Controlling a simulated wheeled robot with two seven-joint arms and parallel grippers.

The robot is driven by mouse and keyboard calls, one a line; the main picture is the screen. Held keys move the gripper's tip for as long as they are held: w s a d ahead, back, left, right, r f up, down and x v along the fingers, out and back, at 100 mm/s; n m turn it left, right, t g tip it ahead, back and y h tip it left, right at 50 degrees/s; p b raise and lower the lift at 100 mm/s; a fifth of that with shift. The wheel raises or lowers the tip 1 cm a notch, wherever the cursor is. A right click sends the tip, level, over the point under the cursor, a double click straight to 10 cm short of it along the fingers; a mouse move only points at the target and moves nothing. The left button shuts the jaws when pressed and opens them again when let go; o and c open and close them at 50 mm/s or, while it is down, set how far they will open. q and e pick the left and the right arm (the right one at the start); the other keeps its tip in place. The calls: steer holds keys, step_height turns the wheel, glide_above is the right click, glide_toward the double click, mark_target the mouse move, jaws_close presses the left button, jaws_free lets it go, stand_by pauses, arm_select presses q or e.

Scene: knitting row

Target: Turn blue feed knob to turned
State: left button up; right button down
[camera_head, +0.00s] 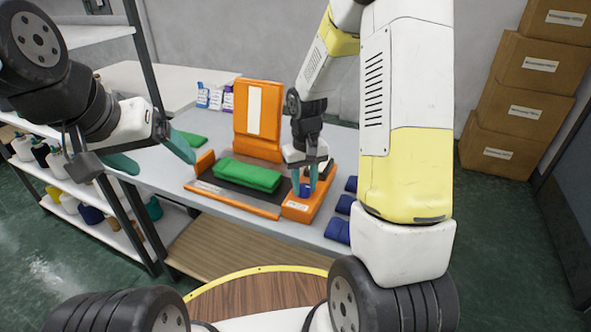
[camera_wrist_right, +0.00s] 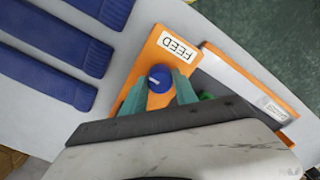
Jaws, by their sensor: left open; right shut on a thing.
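The blue feed knob (camera_wrist_right: 159,78) is round with a white mark and sits on an orange panel (camera_wrist_right: 138,90) beside a white FEED label (camera_wrist_right: 178,48). In the head view the knob (camera_head: 304,190) shows at the right end of the orange machine (camera_head: 258,118). My right gripper (camera_wrist_right: 167,88) is shut on the knob from above, with a teal finger on each side. It also shows in the head view (camera_head: 310,181). My left gripper (camera_head: 152,157) is open and empty, raised left of the machine.
A folded green fabric (camera_head: 247,174) lies on the machine's dark bed. Blue folded pieces (camera_wrist_right: 50,45) lie on the table right of the machine in the head view. Shelves with bottles (camera_head: 68,203) stand at the left; cardboard boxes (camera_head: 520,95) are stacked at the right.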

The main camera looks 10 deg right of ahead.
mark_target(304, 186)
steer(key=c, duration=1)
jaws_free()
steer(key=shift+o, duration=0.2)
steer(key=shift+r, duration=3.95)
steer(key=shift+r, duration=0.1)
